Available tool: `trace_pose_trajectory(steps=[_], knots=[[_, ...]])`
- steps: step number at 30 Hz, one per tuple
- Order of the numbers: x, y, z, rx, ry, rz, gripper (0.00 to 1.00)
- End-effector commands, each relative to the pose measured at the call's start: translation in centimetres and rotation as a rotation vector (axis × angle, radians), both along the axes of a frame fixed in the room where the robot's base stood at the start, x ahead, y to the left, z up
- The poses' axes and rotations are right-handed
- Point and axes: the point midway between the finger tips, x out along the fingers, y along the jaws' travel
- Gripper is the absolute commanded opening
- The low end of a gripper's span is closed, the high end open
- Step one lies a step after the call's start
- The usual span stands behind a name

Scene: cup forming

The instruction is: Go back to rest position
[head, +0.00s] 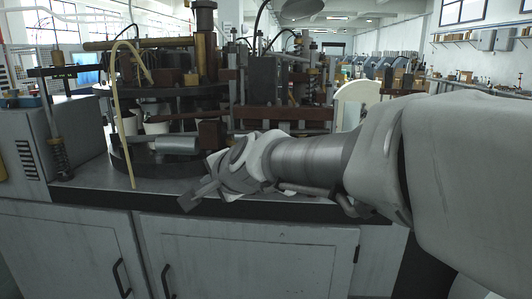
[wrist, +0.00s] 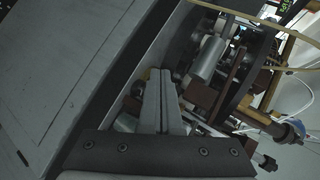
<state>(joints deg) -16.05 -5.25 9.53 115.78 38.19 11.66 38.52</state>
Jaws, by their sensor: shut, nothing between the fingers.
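My gripper (head: 190,203) is at the end of my arm, in front of the machine and over the front edge of the cabinet top in the head view. In the wrist view my gripper (wrist: 162,75) shows its two fingers pressed together with nothing between them. The cup-forming machine (head: 165,95) stands on the cabinet behind my gripper, with a round dark plate, rods and a metal cylinder (head: 176,143). White cups (head: 157,125) sit in the machine at its left side. The forearm hides part of the machine's right side.
The grey cabinet (head: 240,252) with black handles stands below my arm. Its dark top edge (head: 100,199) runs under the gripper. A grey box unit (head: 22,150) stands at the left. A pale rounded panel (head: 357,103) is behind my arm. The space in front of the cabinet doors looks clear.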

Motion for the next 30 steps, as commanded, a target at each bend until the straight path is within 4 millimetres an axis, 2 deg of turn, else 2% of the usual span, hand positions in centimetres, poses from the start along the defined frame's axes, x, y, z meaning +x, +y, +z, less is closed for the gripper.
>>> trace_pose_trajectory(steps=[1,5,12,15,20,21,22,30], knots=[[-1.5,-2.3,0.0,-0.084,-0.019,0.030,0.00],[-5.6,-7.7,-1.4,-0.324,-0.035,0.127,0.00],[-14.2,-17.4,-5.5,-0.723,0.020,0.298,0.00],[-17.7,-20.7,-7.2,-0.851,0.066,0.362,0.00],[-23.1,-25.2,-9.9,-1.016,0.152,0.460,0.00],[-24.0,-25.9,-9.8,-1.043,0.170,0.480,0.00],[-23.7,-25.6,-8.2,-1.038,0.166,0.481,0.00],[-23.5,-25.5,-2.0,-1.033,0.164,0.478,0.00]])
